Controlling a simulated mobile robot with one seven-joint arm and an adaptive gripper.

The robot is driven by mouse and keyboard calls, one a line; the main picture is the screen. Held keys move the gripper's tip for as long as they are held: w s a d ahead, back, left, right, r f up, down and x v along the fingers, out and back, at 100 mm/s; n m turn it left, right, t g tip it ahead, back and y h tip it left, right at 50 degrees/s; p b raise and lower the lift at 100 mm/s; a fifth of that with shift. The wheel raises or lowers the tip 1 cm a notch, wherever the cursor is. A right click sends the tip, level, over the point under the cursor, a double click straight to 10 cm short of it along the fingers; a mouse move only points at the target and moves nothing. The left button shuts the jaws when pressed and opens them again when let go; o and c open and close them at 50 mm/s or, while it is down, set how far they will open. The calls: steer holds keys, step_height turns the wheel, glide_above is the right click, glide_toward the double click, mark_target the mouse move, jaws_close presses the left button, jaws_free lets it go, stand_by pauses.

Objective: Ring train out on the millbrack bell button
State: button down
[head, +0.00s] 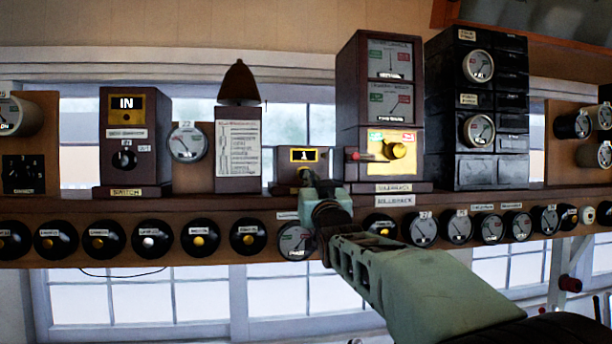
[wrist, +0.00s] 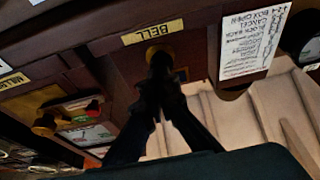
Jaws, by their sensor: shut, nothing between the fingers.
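The small dark wooden bell box (head: 284,171) stands on the shelf, with a yellow-framed window on its front. In the wrist view, which is upside down, a yellow BELL label (wrist: 152,32) marks it. Next to that label is a round brass button (wrist: 157,52), partly hidden by my fingertips. My gripper (head: 306,180) is in front of this box. In the wrist view my gripper (wrist: 161,76) is shut and empty, its tips at the button. I cannot tell whether they touch it or whether it is pressed in. The button is hidden in the head view.
Right of the box stands the tall Millbrack instrument (head: 351,90) with dials and a brass knob (head: 396,150). Left of it are a box with a white card (head: 239,148) and a dome-shaped bell (head: 239,84). Round plungers and dials line the shelf front (head: 225,213).

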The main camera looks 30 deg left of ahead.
steer(key=shift+s+d+b, duration=0.1)
steer(key=shift+b, duration=0.65)
steer(key=shift+r, duration=0.1)
stand_by(0.5)
steer(key=shift+b, duration=0.45)
stand_by(0.5)
stand_by(2.9)
